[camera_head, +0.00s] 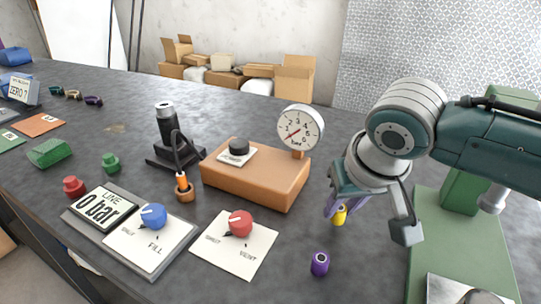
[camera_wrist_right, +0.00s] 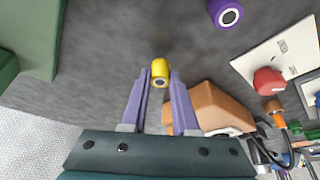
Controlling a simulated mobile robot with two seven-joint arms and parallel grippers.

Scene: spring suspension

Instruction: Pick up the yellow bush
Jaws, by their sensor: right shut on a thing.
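The yellow bush (camera_head: 340,216) is a small yellow cylinder with a hole in its end. It sits between the purple fingers of my right gripper (camera_head: 335,207), which is shut on it. In the right wrist view, the yellow bush (camera_wrist_right: 160,70) shows at the fingertips of my right gripper (camera_wrist_right: 161,78), with one finger on each side. I cannot tell whether it touches the table or is slightly above it. My left gripper is not in view.
A purple bush (camera_head: 320,264) stands on the dark table (camera_head: 285,225) nearby. The orange block (camera_head: 250,182) with a pressure gauge (camera_head: 301,128) stands just left of the gripper. A green stand (camera_head: 450,240) is on the right. A red-knob card (camera_head: 232,258) lies in front.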

